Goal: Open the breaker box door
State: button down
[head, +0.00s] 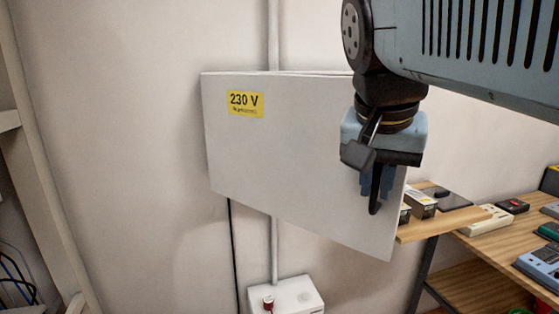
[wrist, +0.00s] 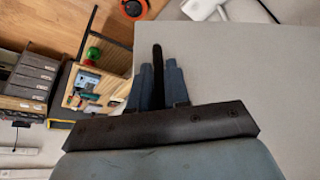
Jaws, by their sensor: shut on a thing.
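The breaker box door (head: 290,150) is a pale grey panel with a yellow "230 V" label (head: 245,104). Its right side stands out from the wall towards me, and the inside of the box is hidden behind it. A black handle (head: 375,196) is near the door's right edge. My gripper (head: 377,184) is shut on this handle. In the wrist view, the handle (wrist: 157,58) stands between the two blue fingers of my gripper (wrist: 159,72), and the grey door (wrist: 245,85) fills the right side.
A wooden workbench (head: 510,250) with several devices stands to the right, near the door's free edge. A white socket box (head: 288,296) with a red button is on the wall below. A pale frame (head: 45,190) stands at the left.

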jog(key=shift+s+a+r, duration=0.1)
jog(key=shift+s+a, duration=0.8)
jog(key=shift+a, duration=0.2)
jog(key=shift+s+a+r, duration=0.1)
jog(key=shift+s+a, duration=0.75)
jog(key=shift+a, duration=0.25)
jog(key=c, duration=1.2)
grip_release()
jog(key=shift+f, duration=0.15)
jog(key=v, duration=1.3)
jog(key=shift+s+a+r, duration=0.15)
jog(key=shift+s+r, duration=0.05)
jog(key=shift+r, duration=0.1)
